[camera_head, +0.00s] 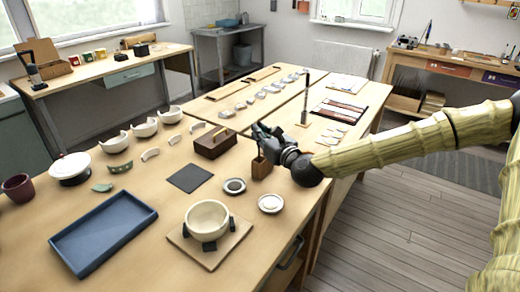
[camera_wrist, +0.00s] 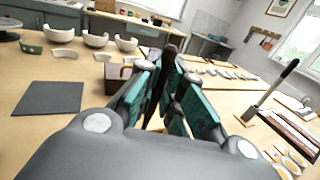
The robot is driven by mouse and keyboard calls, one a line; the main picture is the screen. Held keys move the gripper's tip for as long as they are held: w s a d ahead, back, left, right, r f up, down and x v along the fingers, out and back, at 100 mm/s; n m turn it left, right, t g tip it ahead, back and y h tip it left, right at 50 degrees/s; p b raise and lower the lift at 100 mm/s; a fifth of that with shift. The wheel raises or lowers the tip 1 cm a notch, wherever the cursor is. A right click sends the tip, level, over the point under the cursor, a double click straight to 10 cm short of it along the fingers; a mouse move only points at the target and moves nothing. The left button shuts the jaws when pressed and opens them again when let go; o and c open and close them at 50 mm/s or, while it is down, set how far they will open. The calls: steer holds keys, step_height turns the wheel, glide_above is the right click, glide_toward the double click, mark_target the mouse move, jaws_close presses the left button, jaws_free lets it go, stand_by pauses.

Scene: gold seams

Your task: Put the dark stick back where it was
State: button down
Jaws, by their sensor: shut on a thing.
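My gripper (camera_head: 264,138) is above the work table's right part, its fingers shut on a dark stick. In the wrist view the dark stick (camera_wrist: 165,70) stands between the green finger pads (camera_wrist: 160,88), its rounded top toward the far side. In the head view a small brown wooden block (camera_head: 261,168) stands just below my gripper. The gripper hides most of the stick there, and I cannot tell whether its lower end is in the block.
A tall thin tool (camera_head: 306,100) stands upright on a base just beyond my gripper. A brown wooden box (camera_head: 214,144) is to the left. Small round dishes (camera_head: 270,203) and a white bowl (camera_head: 207,219) on a board are nearer. A blue tray (camera_head: 103,232) lies front left.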

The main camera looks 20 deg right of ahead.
steer(key=shift+s+f, duration=0.1)
steer(key=shift+f, duration=2.4)
steer(key=shift+f, duration=0.15)
steer(key=c, duration=1.5)
jaws_free()
steer(key=shift+c, duration=0.2)
steer(key=b+v, duration=0.1)
steer(key=v, duration=1.1)
steer(key=shift+r, duration=0.2)
